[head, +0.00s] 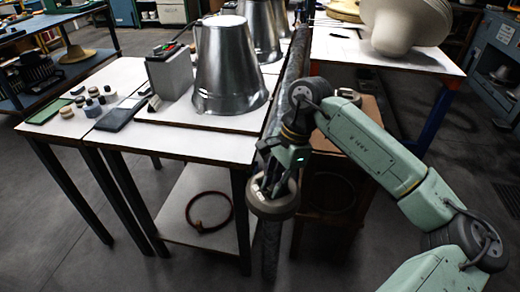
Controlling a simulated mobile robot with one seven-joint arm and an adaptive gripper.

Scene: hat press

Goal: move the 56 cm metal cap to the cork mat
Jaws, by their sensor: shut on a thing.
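My gripper (268,184) is shut on a round, thick-rimmed grey-brown cap (274,209). It holds the cap in the air, in front of the right edge of the white-topped table and left of a brown wooden stand. No size marking can be read on the cap, so I cannot tell whether it is the 56 cm one. A similar small round piece (348,95) sits on top of the wooden stand (335,185), partly behind my arm. I cannot make out a cork mat for certain.
Large metal cones (228,70) stand on the white table (185,138), beside a grey block (170,74). Small round pieces and a green mat (47,111) lie at its left. A red-brown ring (208,212) lies on the lower shelf. A large pale form (405,25) stands on the right table.

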